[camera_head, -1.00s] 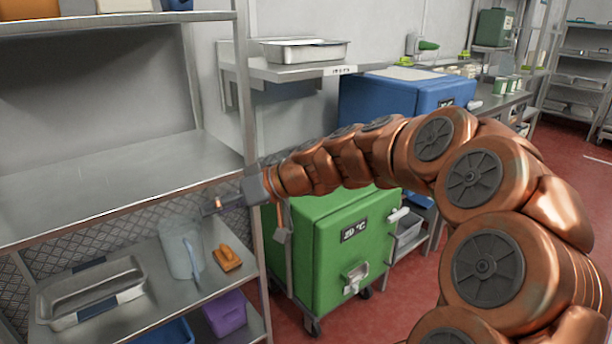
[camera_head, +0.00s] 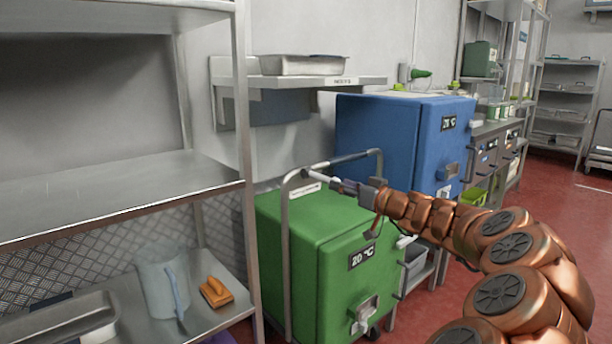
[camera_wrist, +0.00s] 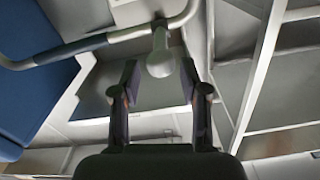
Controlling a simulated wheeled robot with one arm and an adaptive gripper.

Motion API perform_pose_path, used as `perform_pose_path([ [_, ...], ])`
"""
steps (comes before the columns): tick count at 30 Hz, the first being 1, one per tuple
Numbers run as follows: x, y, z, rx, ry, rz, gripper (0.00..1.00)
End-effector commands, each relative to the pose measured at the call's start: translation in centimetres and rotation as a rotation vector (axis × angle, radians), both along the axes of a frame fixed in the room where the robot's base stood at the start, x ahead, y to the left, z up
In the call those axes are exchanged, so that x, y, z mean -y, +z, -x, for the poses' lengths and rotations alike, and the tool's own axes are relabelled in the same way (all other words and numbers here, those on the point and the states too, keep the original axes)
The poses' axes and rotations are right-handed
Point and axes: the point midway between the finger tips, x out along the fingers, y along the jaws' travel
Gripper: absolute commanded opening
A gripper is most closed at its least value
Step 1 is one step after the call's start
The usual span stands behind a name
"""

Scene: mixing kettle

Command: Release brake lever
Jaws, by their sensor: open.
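My gripper (camera_head: 345,184) is at the push-handle frame above the green wheeled box. In the wrist view its two fingers (camera_wrist: 158,85) are open, one on each side of a light grey lever with a rounded end (camera_wrist: 160,60). The lever end lies between or just beyond the fingertips; I cannot tell if they touch it. This looks like the brake lever, but it carries no readable mark. A bent grey rail (camera_wrist: 125,35) passes behind it. The green box (camera_head: 310,255) stands on the floor, with the metal handle frame (camera_head: 286,225) rising from it.
A blue box (camera_head: 385,130) stands behind the green one. A metal rack at left holds a clear jug (camera_head: 160,285) and an orange-handled brush (camera_head: 215,291). A wall shelf (camera_head: 365,81) carries a metal tray. The red floor at right is clear.

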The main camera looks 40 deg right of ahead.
Motion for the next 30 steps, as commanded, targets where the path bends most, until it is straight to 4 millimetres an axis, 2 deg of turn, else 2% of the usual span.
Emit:
perform_pose_path([
  [8, 0.7, 0.3, -1.1, -0.001, -0.013, -0.002, 0.44],
  [23, 0.9, 0.2, -5.9, -0.003, -0.013, -0.001, 0.44],
  [30, 0.8, -0.1, -6.0, -0.001, -0.013, 0.000, 0.44],
])
